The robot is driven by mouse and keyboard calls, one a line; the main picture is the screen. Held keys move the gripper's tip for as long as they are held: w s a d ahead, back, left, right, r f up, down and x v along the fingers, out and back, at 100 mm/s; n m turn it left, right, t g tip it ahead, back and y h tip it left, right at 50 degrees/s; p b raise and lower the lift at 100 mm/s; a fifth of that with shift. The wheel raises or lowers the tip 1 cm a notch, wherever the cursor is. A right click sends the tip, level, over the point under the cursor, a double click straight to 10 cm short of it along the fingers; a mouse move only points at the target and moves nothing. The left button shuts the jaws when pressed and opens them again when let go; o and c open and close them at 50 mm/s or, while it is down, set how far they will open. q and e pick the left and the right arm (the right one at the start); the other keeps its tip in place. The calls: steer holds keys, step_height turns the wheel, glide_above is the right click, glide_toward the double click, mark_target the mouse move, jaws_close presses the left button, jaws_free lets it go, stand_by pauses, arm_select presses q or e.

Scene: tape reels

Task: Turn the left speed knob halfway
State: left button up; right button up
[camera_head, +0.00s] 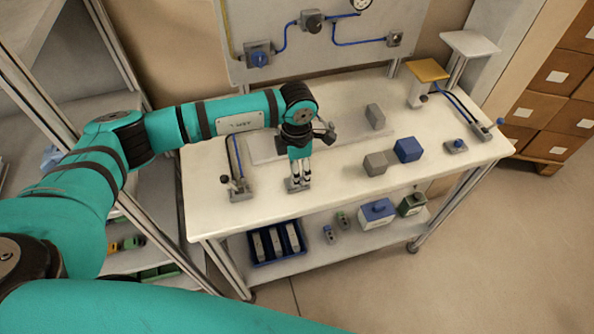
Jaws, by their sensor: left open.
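My left gripper (300,181) points straight down over the front left of the white bench. Its fingers are slightly apart and open. They stand at a small grey fitting (291,187) on the bench top, which they partly hide; I cannot tell whether they touch it. Another small grey fitting with a dark knob (238,190) stands to the left, with a blue tube rising behind it. No labelled speed knob can be made out, so I cannot tell which of these is the left one. My right gripper is not in view.
The white bench top (330,205) also bears a grey cube (375,163), a blue cube (407,150) and an upright grey block (375,117). A panel with blue tubing (345,42) stands behind. A blue crate (276,243) is on the lower shelf. The front middle is clear.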

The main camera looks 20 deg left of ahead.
arm_select(q)
steer(key=shift+f, duration=1.6)
jaws_close()
